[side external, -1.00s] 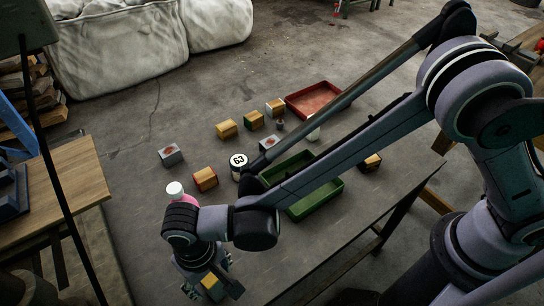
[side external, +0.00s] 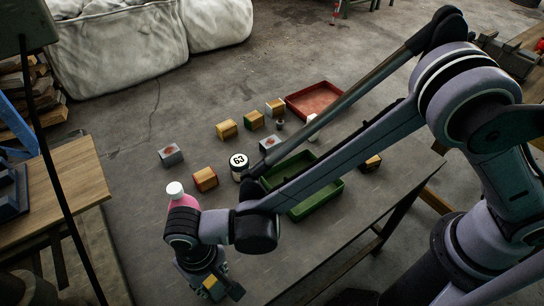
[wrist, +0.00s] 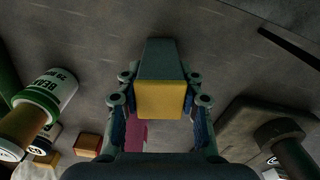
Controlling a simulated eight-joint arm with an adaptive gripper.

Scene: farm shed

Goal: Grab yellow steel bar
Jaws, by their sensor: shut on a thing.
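The yellow steel bar (wrist: 161,99) is between the fingers of my gripper (wrist: 160,102) in the wrist view. Its yellow end faces the camera, and a grey-green side stretches away behind it. The fingers press on it from left and right. In the side view, my gripper (side external: 209,285) is at the lower left, pointing down over the grey table, with a yellow patch of the bar (side external: 210,283) showing between the fingers. The rest of the bar is hidden there by the gripper. I cannot tell whether the bar touches the table.
A pink bottle with a white cap (side external: 175,190) stands just behind my wrist. A can marked 63 (side external: 239,161), several small boxes, a green tray (side external: 331,196) and a red tray (side external: 319,90) lie farther back. A wooden table (side external: 72,174) stands at left.

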